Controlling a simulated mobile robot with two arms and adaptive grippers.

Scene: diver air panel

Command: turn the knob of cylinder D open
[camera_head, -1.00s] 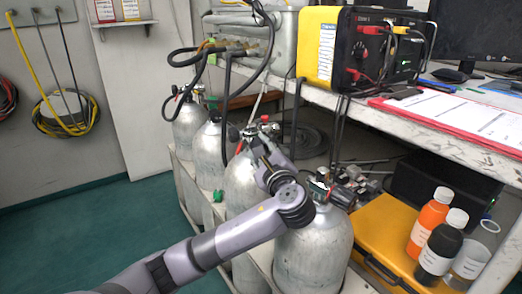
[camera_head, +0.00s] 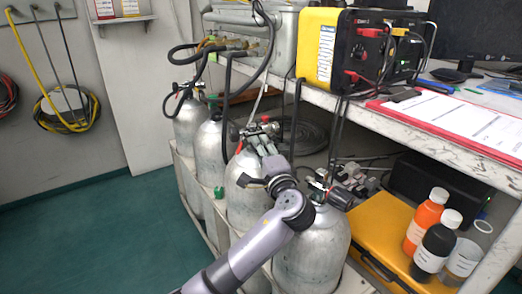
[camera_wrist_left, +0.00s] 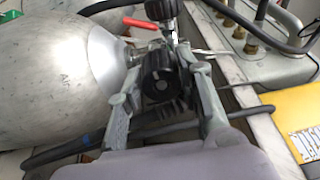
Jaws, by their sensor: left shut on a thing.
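Several grey metal cylinders stand in a row along the bench, and I cannot read letters on them. My left gripper (camera_head: 259,143) is at the valve on top of the third cylinder from the back (camera_head: 243,205). In the left wrist view my left gripper (camera_wrist_left: 165,82) has its two fingers on either side of a black ribbed knob (camera_wrist_left: 158,76) and is shut on it. The valve's red lever (camera_wrist_left: 141,24) shows just behind. In the head view the fingers and arm partly hide this knob. My right gripper is not in view.
The nearest cylinder (camera_head: 312,250) stands close beside my wrist, its valve (camera_head: 322,185) near the arm. A yellow case (camera_head: 390,240) with bottles is to the right. Hoses (camera_head: 226,110) hang behind the valves. The green floor at left is clear.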

